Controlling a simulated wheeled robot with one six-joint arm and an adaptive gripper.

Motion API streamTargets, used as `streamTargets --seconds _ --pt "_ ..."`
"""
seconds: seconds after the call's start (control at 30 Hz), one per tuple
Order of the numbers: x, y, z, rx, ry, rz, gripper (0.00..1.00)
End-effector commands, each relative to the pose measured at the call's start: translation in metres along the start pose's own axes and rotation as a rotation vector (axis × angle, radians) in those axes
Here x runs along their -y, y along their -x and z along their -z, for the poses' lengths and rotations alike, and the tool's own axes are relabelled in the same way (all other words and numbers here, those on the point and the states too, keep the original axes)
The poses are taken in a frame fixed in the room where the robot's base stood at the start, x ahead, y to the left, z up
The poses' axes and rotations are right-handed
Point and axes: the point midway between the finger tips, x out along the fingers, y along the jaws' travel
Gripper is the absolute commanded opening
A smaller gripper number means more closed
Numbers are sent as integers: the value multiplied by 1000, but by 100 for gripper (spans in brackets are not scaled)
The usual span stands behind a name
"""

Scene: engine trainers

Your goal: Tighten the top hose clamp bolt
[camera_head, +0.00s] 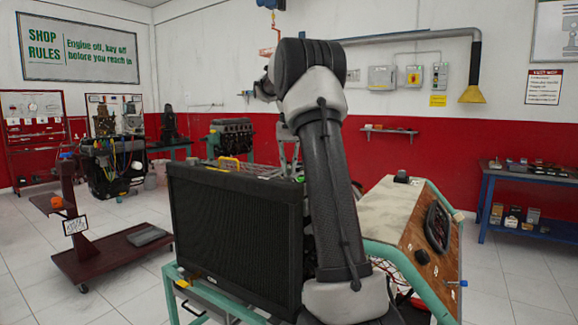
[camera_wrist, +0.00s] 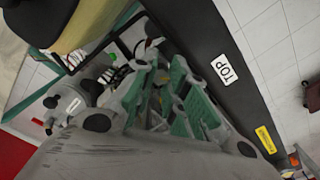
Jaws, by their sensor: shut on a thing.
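In the wrist view the grey body and linkages of my gripper (camera_wrist: 160,85) fill the lower middle. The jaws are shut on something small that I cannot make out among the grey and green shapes. The black radiator (camera_wrist: 215,45) runs down the right side with a white TOP label (camera_wrist: 224,68). In the head view the radiator (camera_head: 235,235) stands upright in front, and my arm rises beside it and bends away behind its elbow. My gripper is hidden there. I cannot pick out the top hose clamp or its bolt in either view.
A red cart (camera_head: 105,255) stands at left and a blue bench (camera_head: 530,178) at right. Tiled floor is clear between the radiator and the cart.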

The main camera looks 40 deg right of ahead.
Motion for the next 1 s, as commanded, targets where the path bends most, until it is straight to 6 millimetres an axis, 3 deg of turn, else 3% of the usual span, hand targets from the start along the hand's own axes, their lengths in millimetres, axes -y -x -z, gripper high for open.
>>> streamTargets --seconds 0.5,1.0 --pt "0 0 0 1 -420 0 0" --pt "0 0 0 1 -563 0 0"
